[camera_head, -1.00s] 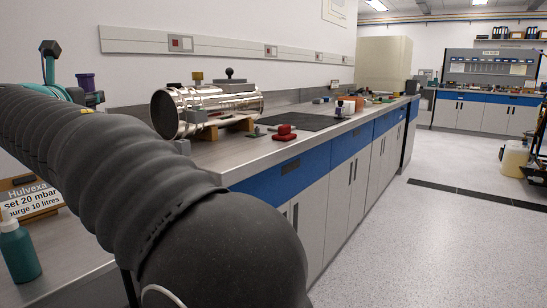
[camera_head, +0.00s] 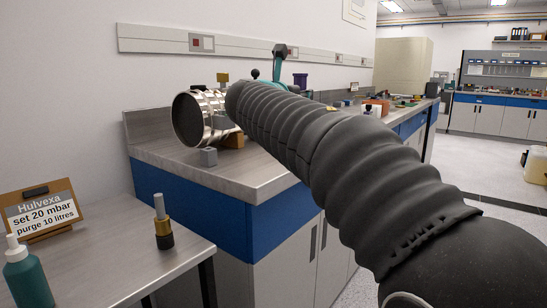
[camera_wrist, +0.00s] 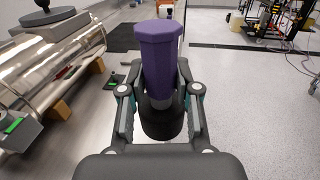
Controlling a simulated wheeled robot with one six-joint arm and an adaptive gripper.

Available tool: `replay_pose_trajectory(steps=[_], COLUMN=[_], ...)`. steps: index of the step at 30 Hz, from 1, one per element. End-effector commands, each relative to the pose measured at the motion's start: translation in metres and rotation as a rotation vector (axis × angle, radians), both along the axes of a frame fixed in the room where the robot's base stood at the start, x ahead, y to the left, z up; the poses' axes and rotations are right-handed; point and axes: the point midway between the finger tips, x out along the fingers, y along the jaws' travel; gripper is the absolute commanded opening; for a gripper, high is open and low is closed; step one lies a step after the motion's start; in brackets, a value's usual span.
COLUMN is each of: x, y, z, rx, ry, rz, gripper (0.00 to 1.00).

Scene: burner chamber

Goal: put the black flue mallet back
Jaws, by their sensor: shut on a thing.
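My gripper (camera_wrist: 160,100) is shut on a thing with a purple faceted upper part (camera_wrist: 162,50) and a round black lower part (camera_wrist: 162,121). I cannot tell for sure whether this is the black flue mallet. The thing is held upright, and its purple part also shows in the head view (camera_head: 300,80), beyond my arm above the bench. A separate upright tool (camera_head: 163,222) with a black base, brass collar and grey stem stands on the near table at the lower left.
A shiny metal cylinder (camera_head: 187,118) lies on wooden supports on the bench (camera_head: 185,163) and shows in the wrist view (camera_wrist: 50,65). A sign (camera_head: 42,212) and a teal bottle (camera_head: 27,275) stand on the near table. Open floor (camera_wrist: 245,110) lies right of the bench.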

Motion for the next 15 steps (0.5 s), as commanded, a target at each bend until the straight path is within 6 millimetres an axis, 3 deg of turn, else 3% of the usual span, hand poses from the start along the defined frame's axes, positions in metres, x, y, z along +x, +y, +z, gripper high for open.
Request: replay_pose_trajectory(steps=[15], x=[-0.013], y=[0.088], z=[-0.054], rx=[-0.003], ry=[-0.001], rz=[-0.001], gripper=[0.0])
